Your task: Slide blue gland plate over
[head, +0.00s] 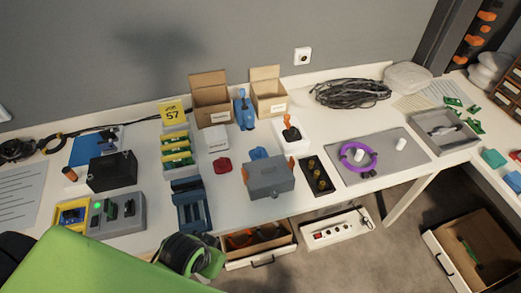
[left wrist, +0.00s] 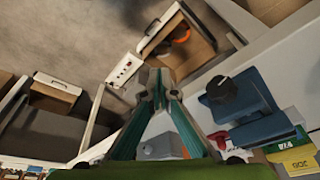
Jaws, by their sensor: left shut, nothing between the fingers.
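A small blue piece (head: 258,153), which may be the gland plate, lies on the bench just behind the grey box (head: 268,177) with orange tabs. It is partly hidden by the box, and its exact shape is unclear. My left gripper (left wrist: 158,80) is shut and empty in the left wrist view, its two teal-sided fingers together at the tips. In the head view, only my green arm and dark wrist show at the bottom left, in front of the bench; the fingertips cannot be made out. My right gripper is in neither view.
A dark blue fixture (head: 190,207) stands left of the grey box; it also shows with a black knob in the left wrist view (left wrist: 243,105). A red piece (head: 222,165) and black terminal panel (head: 317,176) flank the box. An open drawer (head: 259,249) juts below the bench edge.

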